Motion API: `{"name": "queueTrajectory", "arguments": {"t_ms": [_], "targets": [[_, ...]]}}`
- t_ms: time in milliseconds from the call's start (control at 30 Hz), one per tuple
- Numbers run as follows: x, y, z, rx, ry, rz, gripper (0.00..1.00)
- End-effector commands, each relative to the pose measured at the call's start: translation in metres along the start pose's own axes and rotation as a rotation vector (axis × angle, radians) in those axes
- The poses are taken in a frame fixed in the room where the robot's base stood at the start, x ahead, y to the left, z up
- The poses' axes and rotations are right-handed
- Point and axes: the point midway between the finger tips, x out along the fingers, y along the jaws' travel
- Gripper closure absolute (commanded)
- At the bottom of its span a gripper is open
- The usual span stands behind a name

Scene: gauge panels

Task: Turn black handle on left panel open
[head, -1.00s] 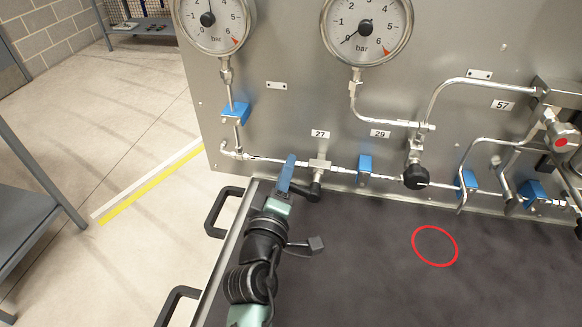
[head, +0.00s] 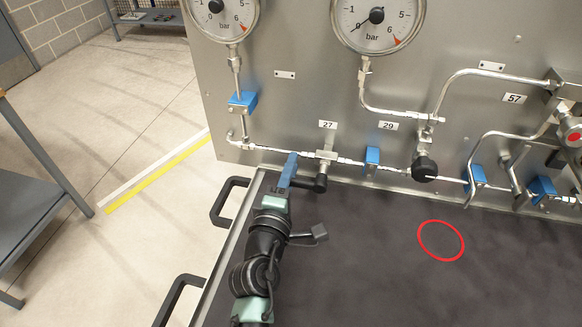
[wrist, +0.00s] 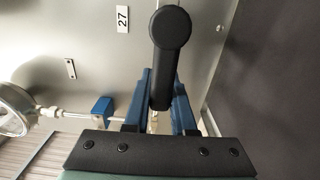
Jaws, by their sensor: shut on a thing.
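The black handle (head: 320,184) sits on the valve under label 27 on the left part of the metal panel. In the wrist view the black handle (wrist: 170,55) shows its round end toward the camera, and its shaft runs down between my blue fingers. My gripper (head: 289,168) is at this handle in the head view, low in front of the panel. In the wrist view my gripper (wrist: 160,100) is shut on the handle, one finger on each side. The fingertips are partly hidden behind the handle.
A second black knob (head: 424,169) is under label 29 to the right. Thin pipes with blue clamps (head: 372,160) run along the panel. Two round gauges (head: 377,22) hang above. The dark bench top (head: 370,240) has a red ring (head: 441,240) and is otherwise clear.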

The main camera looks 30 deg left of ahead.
Motion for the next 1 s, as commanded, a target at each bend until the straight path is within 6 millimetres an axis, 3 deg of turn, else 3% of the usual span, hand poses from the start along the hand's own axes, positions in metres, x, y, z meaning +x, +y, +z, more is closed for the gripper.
{"name": "queueTrajectory", "arguments": {"t_ms": [167,200,333,733,1000], "targets": [[-0.001,-0.003,0.0,-0.006,-0.001,-0.005,1.0],[-0.001,-0.003,0.0,-0.006,-0.001,-0.005,0.71],[0.0,-0.003,0.0,-0.004,-0.001,-0.005,0.48],[-0.005,-0.001,0.0,-0.001,0.0,-0.002,0.46],[-0.046,-0.003,0.0,0.001,0.0,-0.005,0.46]]}}
